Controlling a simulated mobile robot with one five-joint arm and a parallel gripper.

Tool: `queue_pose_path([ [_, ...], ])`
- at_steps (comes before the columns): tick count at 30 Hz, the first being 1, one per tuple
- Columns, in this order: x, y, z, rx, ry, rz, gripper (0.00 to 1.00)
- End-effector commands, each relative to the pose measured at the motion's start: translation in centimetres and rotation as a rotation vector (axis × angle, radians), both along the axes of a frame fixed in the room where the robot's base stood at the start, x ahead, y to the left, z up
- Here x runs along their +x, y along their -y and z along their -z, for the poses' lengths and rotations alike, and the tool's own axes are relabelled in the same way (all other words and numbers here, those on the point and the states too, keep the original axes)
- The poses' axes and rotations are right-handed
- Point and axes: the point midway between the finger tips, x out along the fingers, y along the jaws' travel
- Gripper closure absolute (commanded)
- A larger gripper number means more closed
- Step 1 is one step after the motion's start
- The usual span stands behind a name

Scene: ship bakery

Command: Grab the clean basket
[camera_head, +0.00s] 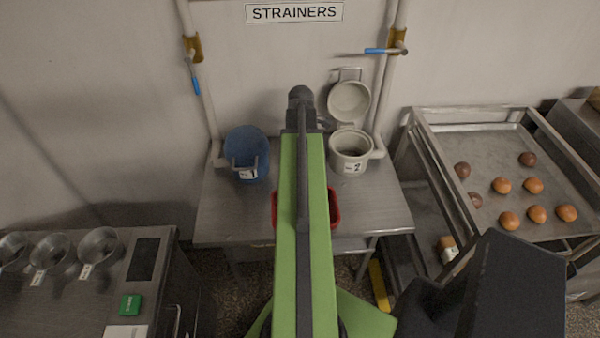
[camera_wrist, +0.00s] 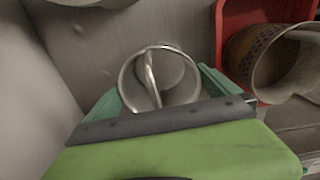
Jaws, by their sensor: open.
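A round, shiny metal basket (camera_wrist: 177,76) with a bar-like handle across its mouth shows in the wrist view; it looks clean. My gripper (camera_wrist: 162,92) is open, with a green finger on each side of this basket. I cannot tell whether either finger touches it. A brown-stained, perforated basket (camera_wrist: 250,55) lies to the right in a red bin (camera_wrist: 229,18). In the head view my green arm reaches over the metal table and hides the metal basket and my gripper. Only the sides of the red bin (camera_head: 335,208) show beside the arm.
On the metal table (camera_head: 225,215) a blue bucket (camera_head: 245,143) stands left and a white pot (camera_head: 350,165) labelled 2, lid raised, stands right. Wall pipes rise behind. A rack with a tray of buns (camera_head: 480,150) is at right, a counter with metal pans (camera_head: 100,245) at left.

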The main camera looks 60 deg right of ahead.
Motion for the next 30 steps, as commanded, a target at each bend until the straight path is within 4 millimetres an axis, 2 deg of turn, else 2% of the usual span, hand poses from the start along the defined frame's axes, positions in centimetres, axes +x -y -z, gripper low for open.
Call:
queue_pose_path([
  [1, 0.0, -0.04, 1.91, 0.0, 0.0, 0.0, 0.0],
  [3, 0.01, -0.02, 2.62, 0.0, 0.0, 0.0, 0.0],
  [11, 0.03, -0.04, 2.32, 0.0, 0.0, -0.001, 0.01],
  [23, 0.06, -0.05, 2.31, 0.0, 0.0, -0.001, 0.54],
  [30, 0.08, -0.06, 2.19, 0.0, 0.0, -0.002, 0.54],
])
